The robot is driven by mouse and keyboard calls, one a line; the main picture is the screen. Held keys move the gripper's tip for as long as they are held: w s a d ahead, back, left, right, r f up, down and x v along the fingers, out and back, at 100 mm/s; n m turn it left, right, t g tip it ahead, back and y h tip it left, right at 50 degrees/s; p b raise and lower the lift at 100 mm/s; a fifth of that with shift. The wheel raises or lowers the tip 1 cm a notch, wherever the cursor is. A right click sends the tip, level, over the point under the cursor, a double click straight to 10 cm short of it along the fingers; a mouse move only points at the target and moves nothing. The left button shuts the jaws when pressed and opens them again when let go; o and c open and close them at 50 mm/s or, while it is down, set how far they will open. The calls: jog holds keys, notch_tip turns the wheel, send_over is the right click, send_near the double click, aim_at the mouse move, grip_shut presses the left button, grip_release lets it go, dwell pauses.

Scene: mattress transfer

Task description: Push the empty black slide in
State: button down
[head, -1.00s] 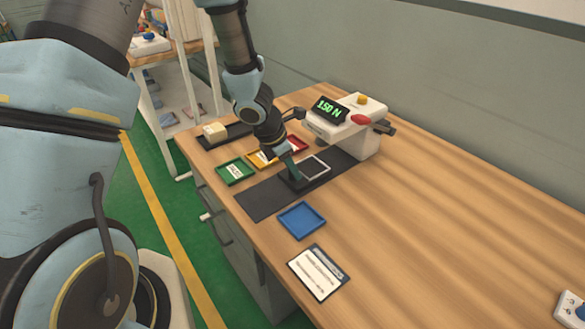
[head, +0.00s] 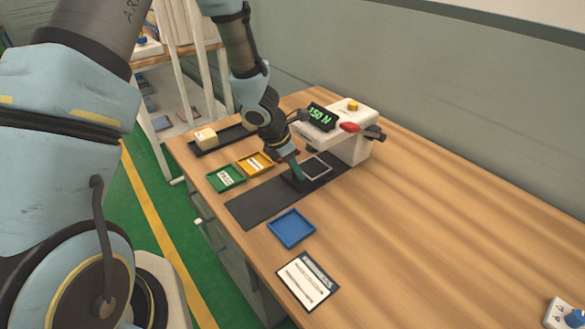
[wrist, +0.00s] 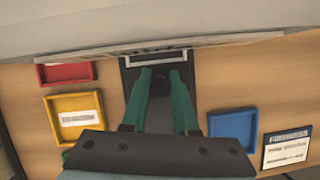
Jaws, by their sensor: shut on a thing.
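The black slide (head: 319,168) lies on the dark strip in front of the white press-like machine (head: 352,145). Its pale square frame looks empty in the head view. In the wrist view the slide's frame (wrist: 157,58) shows just at the machine's lower edge, and the machine hides its far part. My gripper (head: 298,174) is at the slide's near end. In the wrist view its green fingers (wrist: 165,82) are shut on the slide's small dark knob.
The dark strip (head: 250,207) is clear on the near side. Green (head: 225,178) and yellow (head: 254,163) trays lie left of it, and a blue tray (head: 291,229) right. A red tray (wrist: 65,73) shows in the wrist view. A card (head: 307,280) lies nearer.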

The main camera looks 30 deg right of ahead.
jog(key=c, duration=0.7)
grip_release()
jog(key=shift+d, duration=0.2)
jog(key=p+v, duration=0.3)
jog(key=v, duration=0.7)
jog(key=shift+a+r+p, duration=0.25)
jog(key=shift+r+p, duration=0.05)
jog(key=shift+r, duration=0.05)
jog(key=a+r+m+y, duration=0.1)
jog(key=a+r+m, duration=0.2)
jog(key=a+m, duration=0.3)
jog(key=a+r+m+t+y, duration=0.1)
jog(key=a+r+m, duration=0.3)
jog(key=a, duration=1.1)
jog(key=s+a+r+m+y+b, duration=0.1)
jog(key=a+r+m+y, duration=0.1)
jog(key=a+m, duration=0.7)
jog(key=shift+a+r+t, duration=0.15)
jog(key=shift+a+r, duration=0.2)
jog(key=shift+a, duration=0.3)
jog(key=shift+a+r+t, duration=0.15)
jog(key=shift+a+r, duration=0.15)
jog(key=shift+a, duration=0.35)
